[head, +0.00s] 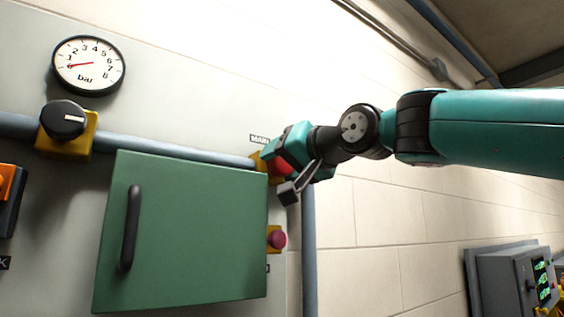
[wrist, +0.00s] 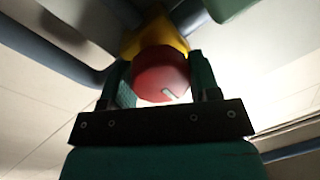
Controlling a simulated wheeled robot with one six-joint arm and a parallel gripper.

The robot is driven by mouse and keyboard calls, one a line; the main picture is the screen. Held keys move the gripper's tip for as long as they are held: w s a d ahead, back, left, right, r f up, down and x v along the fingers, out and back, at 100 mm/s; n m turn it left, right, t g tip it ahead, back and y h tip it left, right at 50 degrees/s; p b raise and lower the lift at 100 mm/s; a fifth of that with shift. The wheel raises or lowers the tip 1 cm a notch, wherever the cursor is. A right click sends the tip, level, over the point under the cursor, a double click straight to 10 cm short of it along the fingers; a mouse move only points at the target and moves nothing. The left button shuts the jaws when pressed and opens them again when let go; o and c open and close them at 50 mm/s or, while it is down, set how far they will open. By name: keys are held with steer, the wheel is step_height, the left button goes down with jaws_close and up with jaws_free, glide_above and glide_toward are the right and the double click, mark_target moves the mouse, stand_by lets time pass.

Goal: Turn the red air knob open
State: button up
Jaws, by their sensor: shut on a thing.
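The red air knob (wrist: 160,72) sits on a yellow base (wrist: 152,36) and carries a short pale mark on its lower right face. In the wrist view my gripper (wrist: 160,80) has one finger on each side of the knob and is shut on it. In the head view the knob (head: 283,168) shows only as a red patch, mostly hidden by my gripper (head: 288,178). A partly covered label reading "MAIN" (head: 258,139) is just above it.
A green cabinet door (head: 190,235) with a black handle (head: 130,228) is left of my gripper. A round bar gauge (head: 88,65), a black knob (head: 64,119) and a pink-red button (head: 277,240) are on the panel. A blue-grey pipe (head: 180,150) runs along it.

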steer(key=m+b, duration=0.1)
steer(key=m, duration=0.3)
steer(key=m+t+b, duration=0.1)
steer(key=m, duration=0.3)
steer(key=shift+f+m, duration=0.1)
steer(key=shift+m, duration=0.3)
steer(key=m+b, duration=0.1)
steer(key=m, duration=0.4)
steer(key=shift+t, duration=0.3)
steer(key=shift+m+t+h+b, duration=0.3)
steer(key=shift+m+h+b, duration=0.15)
steer(key=shift+m, duration=2.05)
steer(key=o, duration=0.9)
steer(key=shift+f, duration=0.1)
